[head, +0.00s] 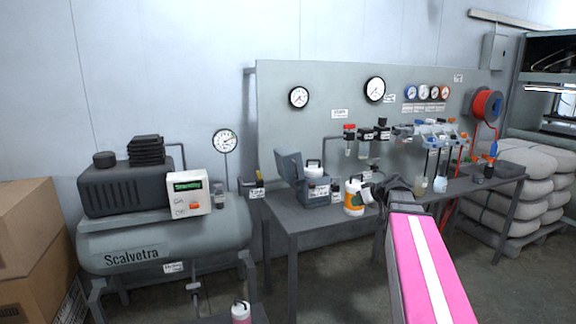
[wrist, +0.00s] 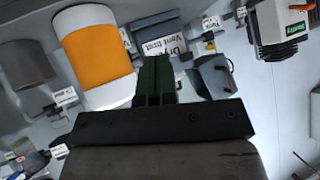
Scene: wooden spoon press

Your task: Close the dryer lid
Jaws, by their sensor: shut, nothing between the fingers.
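The grey dryer (head: 318,192) stands on the bench in the head view, with its lid (head: 289,165) raised on the left side. A white container with a dark handle (head: 313,169) shows at the dryer's opening. In the wrist view the labelled dryer body (wrist: 165,44) is beyond my fingertips, and the grey lid (wrist: 210,76) is to their right. My gripper (head: 376,191) is to the right of the dryer in the head view, partly hidden by my pink arm. Its dark green fingers (wrist: 156,62) are together and empty in the wrist view.
A white-and-orange bottle (head: 354,196) stands between the dryer and my gripper; it is large in the wrist view (wrist: 95,52). Flasks and fittings crowd the bench to the right. A compressor (head: 160,235) is at left. The bench's front left (head: 290,216) is clear.

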